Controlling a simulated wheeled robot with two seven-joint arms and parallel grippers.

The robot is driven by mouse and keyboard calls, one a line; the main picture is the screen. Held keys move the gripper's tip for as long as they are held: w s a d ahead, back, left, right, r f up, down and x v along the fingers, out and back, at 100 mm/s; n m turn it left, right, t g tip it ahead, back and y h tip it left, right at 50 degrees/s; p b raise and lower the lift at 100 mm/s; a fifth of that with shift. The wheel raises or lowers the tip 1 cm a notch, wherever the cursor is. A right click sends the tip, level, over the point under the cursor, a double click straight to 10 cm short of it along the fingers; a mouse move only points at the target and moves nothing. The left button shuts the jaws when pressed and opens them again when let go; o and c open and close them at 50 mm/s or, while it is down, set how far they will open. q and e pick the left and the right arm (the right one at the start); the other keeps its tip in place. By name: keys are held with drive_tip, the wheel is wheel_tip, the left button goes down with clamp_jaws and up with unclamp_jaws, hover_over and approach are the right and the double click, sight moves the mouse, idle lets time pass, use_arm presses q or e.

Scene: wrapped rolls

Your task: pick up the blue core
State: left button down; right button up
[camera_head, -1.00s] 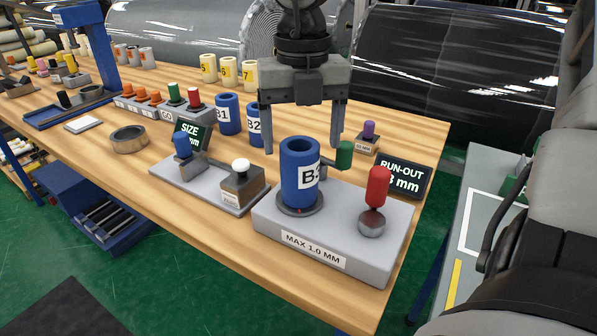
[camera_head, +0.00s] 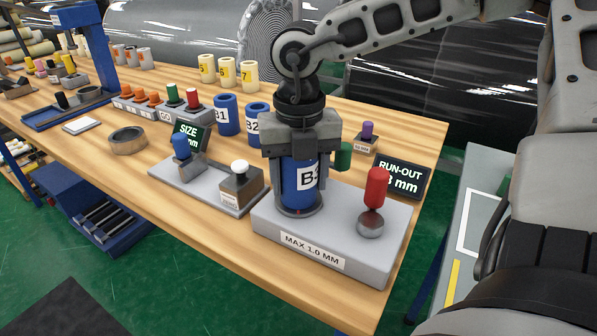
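The blue core marked B3 (camera_head: 307,178) stands upright on the grey run-out block (camera_head: 335,236) labelled MAX 1.0 MM. My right gripper (camera_head: 299,193) points straight down over it, with its fingers at either side of the core and its body hiding the core's top. I cannot tell whether the fingers press on the core or stand just clear of it. Two more blue cores, B1 (camera_head: 228,114) and B2 (camera_head: 255,122), stand on the table behind to the left. My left gripper is not in view.
A red-topped post (camera_head: 376,188) and a green knob (camera_head: 343,155) stand close right of the gripper. The RUN-OUT display (camera_head: 402,177) is behind. A SIZE display (camera_head: 188,136) and gauge plate (camera_head: 207,188) lie left. Bare table lies front left.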

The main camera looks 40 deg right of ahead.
drive_tip(key=c, duration=0.6)
drive_tip(key=shift+r, duration=0.15)
wheel_tip(320, 180, up, 18)
drive_tip(key=shift+f+p, duration=0.1)
drive_tip(key=shift+p, duration=0.45)
